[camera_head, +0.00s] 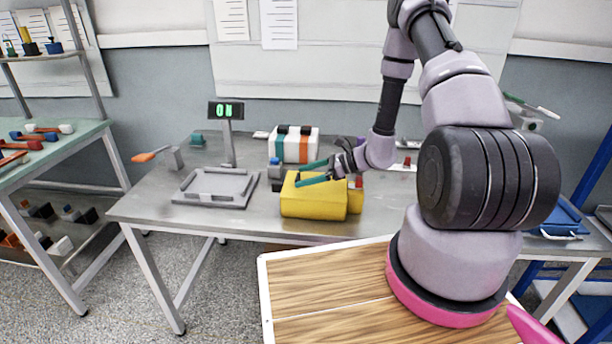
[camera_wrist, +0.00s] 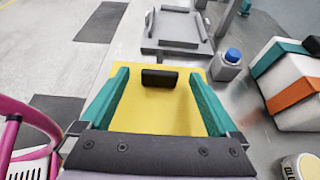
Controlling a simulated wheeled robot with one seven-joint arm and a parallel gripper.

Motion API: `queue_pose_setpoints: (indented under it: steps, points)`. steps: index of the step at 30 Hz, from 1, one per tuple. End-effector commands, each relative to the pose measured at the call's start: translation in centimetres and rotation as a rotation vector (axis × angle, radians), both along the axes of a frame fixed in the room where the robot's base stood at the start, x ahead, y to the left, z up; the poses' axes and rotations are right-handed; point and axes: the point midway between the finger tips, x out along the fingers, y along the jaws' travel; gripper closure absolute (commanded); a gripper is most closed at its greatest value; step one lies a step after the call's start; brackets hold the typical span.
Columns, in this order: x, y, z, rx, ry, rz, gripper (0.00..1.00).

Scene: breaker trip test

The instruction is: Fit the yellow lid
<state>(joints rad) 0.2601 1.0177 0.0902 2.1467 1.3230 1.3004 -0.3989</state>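The yellow lid (camera_head: 313,203) shows as a thick yellow block near the table's front edge, below my gripper. In the wrist view the yellow lid (camera_wrist: 158,115) has a black handle (camera_wrist: 159,78) on its top. My gripper (camera_head: 299,176) has teal fingers and is over the lid. In the wrist view my gripper (camera_wrist: 160,76) is open, with one finger on each side of the handle and gaps between. I cannot tell whether the fingers touch the lid's top. The lid's underside is hidden.
A grey framed tray (camera_head: 214,188) lies left of the lid. A grey box with a blue button (camera_wrist: 233,55) stands near the lid. A white case with green and orange bands (camera_head: 293,146) is behind it. A sign (camera_head: 226,111) reads "ON". An orange-handled tool (camera_head: 150,154) lies far left.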

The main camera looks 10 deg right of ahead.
Motion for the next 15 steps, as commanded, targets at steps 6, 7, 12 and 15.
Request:
queue_pose_setpoints:
  steps: [6, 7, 12, 15]
  points:
    - [0.0, 0.0, 0.0, 0.0, 0.0, 0.0, 0.04]
    - [0.0, 0.0, 0.0, 0.0, 0.0, 0.0, 0.04]
    - [-0.2, -0.9, 0.4, -0.001, 0.0, -0.002, 0.04]
    - [-0.7, -2.4, 1.0, -0.002, -0.001, -0.004, 0.04]
